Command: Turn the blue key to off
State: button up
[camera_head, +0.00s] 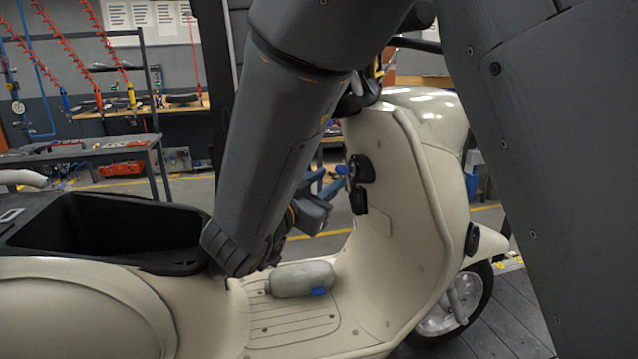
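The blue key (342,169) sits in a black lock housing (364,169) on the inner face of the cream scooter's front shield (395,235). A black fob (360,204) hangs just below it. My gripper (338,178) is just left of the key, its two bluish fingers pointing right toward it. A gap shows between the fingers, and they look open. The tips are very close to the key; I cannot tell whether they touch it. The key's exact angle is too small to read.
My arm crosses the middle and hides part of the scooter. The open black seat bin (130,222) is at left. A grey rounded object (303,279) lies on the footboard (290,325). A workbench (110,150) stands behind at left.

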aim_at(339, 171)
jog(key=shift+p+x, duration=0.5)
jog(key=shift+x, duration=1.7)
jog(key=c, duration=0.6)
jog(key=shift+o, duration=1.2)
jog(key=shift+c, duration=0.8)
jog(key=shift+r+p, duration=0.1)
jog(key=shift+p, duration=0.45)
jog(key=shift+r+n+g+y+p, duration=0.15)
jog(key=shift+n+g+y+p, duration=0.75)
jog(key=shift+p, duration=2.45)
